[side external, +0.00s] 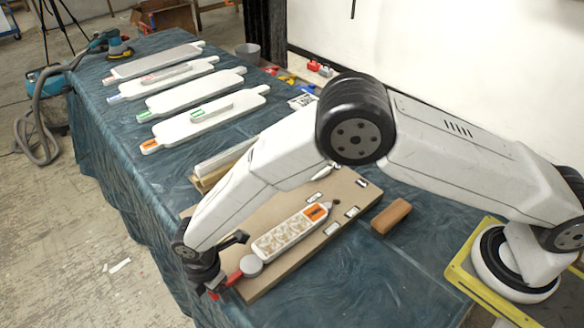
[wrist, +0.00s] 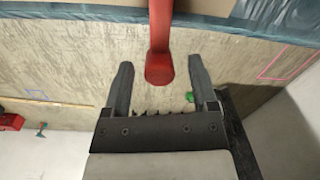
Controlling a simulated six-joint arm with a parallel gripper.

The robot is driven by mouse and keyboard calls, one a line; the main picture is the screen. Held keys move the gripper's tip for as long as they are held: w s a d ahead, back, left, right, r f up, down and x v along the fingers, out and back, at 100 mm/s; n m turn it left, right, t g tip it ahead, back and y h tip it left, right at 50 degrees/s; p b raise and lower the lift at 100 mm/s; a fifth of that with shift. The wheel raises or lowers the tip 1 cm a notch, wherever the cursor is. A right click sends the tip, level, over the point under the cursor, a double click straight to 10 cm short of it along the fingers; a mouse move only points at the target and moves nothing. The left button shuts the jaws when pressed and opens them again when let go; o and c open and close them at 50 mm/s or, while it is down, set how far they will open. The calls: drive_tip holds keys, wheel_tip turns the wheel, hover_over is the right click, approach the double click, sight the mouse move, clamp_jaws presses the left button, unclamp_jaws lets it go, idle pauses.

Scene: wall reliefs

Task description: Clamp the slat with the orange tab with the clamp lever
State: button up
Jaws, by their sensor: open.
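The slat with the orange tab (side external: 283,236) is white with a beige relief pattern. It lies on a brown board (side external: 338,240), its orange tab (side external: 316,212) at the far right end. The red clamp lever (side external: 233,279) is at the board's near left corner, beside a round grey piece (side external: 251,266) at the slat's near end. Whether that piece presses on the slat, I cannot tell. My gripper (side external: 213,290) is at the lever's outer end. In the wrist view my gripper (wrist: 160,66) is open, with the red lever (wrist: 160,45) between its fingers, apart from both.
Several white slats (side external: 205,122) with coloured tabs lie in a row at the back left. A brown block (side external: 391,215) lies right of the board. Pale bars (side external: 222,160) lie behind it. My arm spans above the board. The gripper is by the table's front edge.

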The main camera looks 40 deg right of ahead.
drive_tip(key=shift+r, duration=0.2)
drive_tip(key=shift+w+r, duration=0.1)
drive_tip(key=shift+r, duration=3.65)
drive_tip(key=shift+w+d+r, duration=0.2)
drive_tip(key=shift+d, duration=0.15)
drive_tip(key=d+r+m+t, duration=0.1)
drive_tip(key=d+r+m, duration=0.35)
drive_tip(key=d, duration=0.45)
drive_tip(key=d+r+m, duration=0.3)
drive_tip(key=d+m, duration=0.2)
drive_tip(key=d, duration=0.5)
drive_tip(key=s+d+r+m+t, duration=0.2)
drive_tip(key=s+d+r+m, duration=0.1)
drive_tip(key=s+d+m, duration=0.8)
drive_tip(key=d, duration=0.4)
drive_tip(key=shift+s+d, duration=0.2)
drive_tip(key=shift+d, duration=0.1)
